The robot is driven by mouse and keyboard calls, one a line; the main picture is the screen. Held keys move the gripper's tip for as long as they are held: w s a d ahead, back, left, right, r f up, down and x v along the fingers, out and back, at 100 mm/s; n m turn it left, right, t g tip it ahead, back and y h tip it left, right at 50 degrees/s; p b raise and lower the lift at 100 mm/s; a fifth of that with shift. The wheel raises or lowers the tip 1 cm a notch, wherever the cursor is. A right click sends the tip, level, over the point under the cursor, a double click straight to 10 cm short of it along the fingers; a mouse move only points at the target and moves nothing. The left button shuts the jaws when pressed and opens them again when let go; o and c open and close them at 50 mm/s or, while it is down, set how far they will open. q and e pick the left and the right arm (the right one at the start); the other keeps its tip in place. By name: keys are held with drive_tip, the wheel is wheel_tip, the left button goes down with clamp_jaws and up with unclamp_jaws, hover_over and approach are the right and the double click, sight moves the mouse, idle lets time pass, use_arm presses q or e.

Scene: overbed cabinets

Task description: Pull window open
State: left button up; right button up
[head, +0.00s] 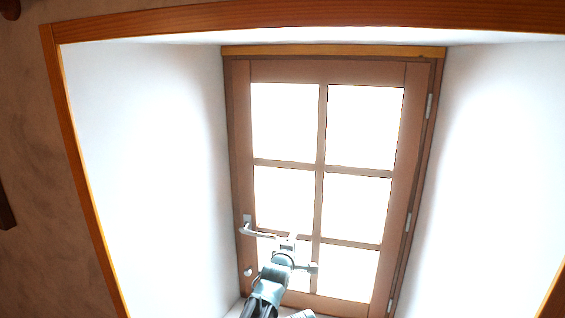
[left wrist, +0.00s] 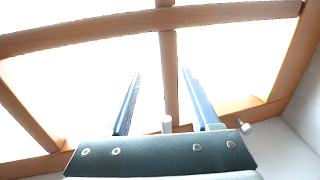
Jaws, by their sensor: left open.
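The window (head: 322,168) is a brown wooden sash with six bright panes, and it looks shut in its frame. A grey lever handle (head: 259,234) lies about level on its left stile. My left gripper (head: 299,253) is in front of the lower panes, just right of and below the handle's free end. In the left wrist view its two fingers (left wrist: 161,72) are spread apart with nothing clearly held. A small pale stub (left wrist: 167,124) shows between the finger bases; I cannot tell if it is the handle. My right gripper is not in view.
A small knob (head: 248,271) sits below the handle. Hinges (head: 408,222) line the right side. White reveal walls (head: 150,160) flank the recess, with a wooden trim (head: 85,190) around its opening. The recess in front of the upper panes is clear.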

use_arm(q)
drive_tip(key=s+a+f+m+g+y, duration=0.3)
drive_tip(key=s+a+f+m+g, duration=0.3)
drive_tip(key=s+a+f, duration=0.5)
drive_tip(key=s+a+f+m+g+y, duration=0.1)
drive_tip(key=s+a+f+m+g, duration=0.3)
drive_tip(key=s, duration=0.5)
drive_tip(key=s+a+f+m+g, duration=0.2)
drive_tip(key=s+a+m+g, duration=0.3)
drive_tip(key=s, duration=0.4)
drive_tip(key=s+d+f+m+b, duration=0.2)
drive_tip(key=s+d+f+b, duration=0.1)
drive_tip(key=d+f+b, duration=0.2)
drive_tip(key=s+d+f+m+y+b, duration=0.1)
drive_tip(key=s+d+f+b, duration=0.3)
drive_tip(key=d+f+b, duration=0.1)
drive_tip(key=shift+f+m+b, duration=0.4)
drive_tip(key=shift+f+b, duration=0.15)
drive_tip(key=shift+f, duration=0.15)
